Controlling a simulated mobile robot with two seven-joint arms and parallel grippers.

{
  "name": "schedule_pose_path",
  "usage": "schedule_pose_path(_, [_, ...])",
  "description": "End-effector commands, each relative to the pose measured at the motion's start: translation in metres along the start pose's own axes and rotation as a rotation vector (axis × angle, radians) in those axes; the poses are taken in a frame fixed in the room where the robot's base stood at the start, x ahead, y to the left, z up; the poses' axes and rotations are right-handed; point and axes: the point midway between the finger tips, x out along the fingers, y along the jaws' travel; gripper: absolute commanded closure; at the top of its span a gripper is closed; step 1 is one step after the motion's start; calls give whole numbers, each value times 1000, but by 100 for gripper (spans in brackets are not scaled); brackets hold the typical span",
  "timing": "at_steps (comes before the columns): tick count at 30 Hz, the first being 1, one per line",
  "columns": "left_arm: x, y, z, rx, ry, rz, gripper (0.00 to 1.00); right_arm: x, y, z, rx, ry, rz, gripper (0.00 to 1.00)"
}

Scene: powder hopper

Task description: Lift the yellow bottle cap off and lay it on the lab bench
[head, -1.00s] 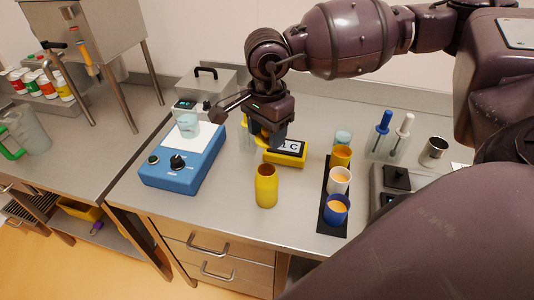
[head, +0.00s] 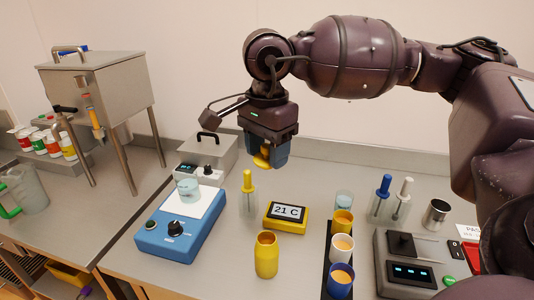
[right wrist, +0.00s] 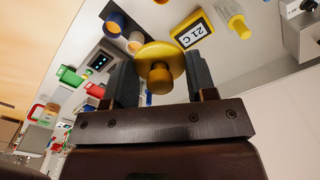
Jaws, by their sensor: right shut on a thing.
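My right gripper (head: 266,154) is shut on the yellow bottle cap (head: 261,160) and holds it in the air above the back of the bench. In the right wrist view the cap (right wrist: 160,62) is a round yellow disc with a knob, between the two dark fingers. The yellow bottle (head: 266,258) stands upright and uncapped on the lab bench (head: 215,262), nearer the front. My left gripper is not in view.
A yellow 21 C display (head: 286,217) and a yellow-handled tool in a clear holder (head: 249,195) stand behind the bottle. A blue stirrer (head: 180,228) is to the left. Cups (head: 342,248) stand on a black strip to the right. Bare bench lies around the bottle.

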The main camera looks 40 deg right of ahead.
Motion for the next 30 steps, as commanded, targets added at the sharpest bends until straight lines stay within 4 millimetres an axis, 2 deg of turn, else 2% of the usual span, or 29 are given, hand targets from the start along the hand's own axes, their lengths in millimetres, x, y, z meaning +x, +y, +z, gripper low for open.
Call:
schedule_pose_path(16, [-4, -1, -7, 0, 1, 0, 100, -21, 0, 0, 0, 0, -1, 71])
schedule_pose_path(26, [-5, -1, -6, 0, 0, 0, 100, -19, -1, 0, -11, 0, 0, 71])
schedule_pose_path(30, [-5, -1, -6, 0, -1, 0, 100, -4, -8, 3, -102, 0, 4, 71])
